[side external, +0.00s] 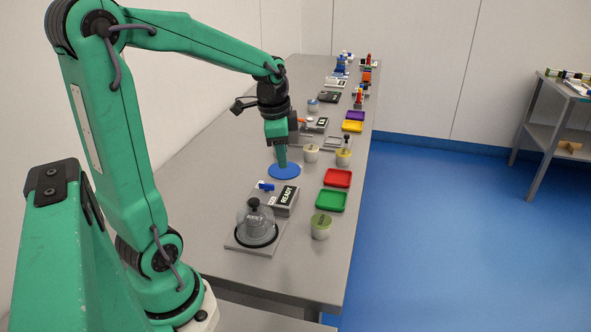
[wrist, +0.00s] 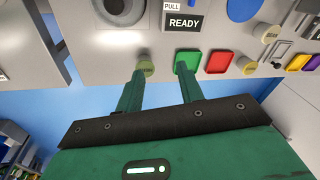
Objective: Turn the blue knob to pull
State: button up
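The blue knob (side external: 266,186) is a small blue bar on top of a grey control box (side external: 285,199) whose dark front reads READY. In the wrist view the READY panel (wrist: 184,22) shows at the top, with a PULL label above it; the knob itself is not clearly seen there. My gripper (side external: 281,163) points down over the blue round disc (side external: 284,173), behind the knob in the side view and apart from it. In the wrist view my gripper's two fingers (wrist: 158,88) stand apart, with nothing held between them.
A clear dome with a black knob (side external: 254,224) stands on a grey plate before the box. A green-topped cup (side external: 321,228), a green tray (side external: 331,201) and a red tray (side external: 338,178) line the right side. More cups and trays stand farther along the grey bench (side external: 206,170).

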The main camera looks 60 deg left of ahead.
aim_at(267, 184)
jog(key=a+f+m, duration=0.1)
jog(key=a+f, duration=0.1)
jog(key=a, duration=0.2)
jog(key=a+f+m+g, duration=0.1)
jog(key=a+f, duration=0.2)
jog(key=a, duration=0.1)
jog(key=w+a+f+m+g, duration=0.1)
jog(key=a+f, duration=0.2)
jog(key=a, duration=0.1)
jog(key=shift+f+h, duration=0.25)
jog(key=shift+h, duration=0.15)
jog(key=shift+f, duration=3.9)
grip_shut()
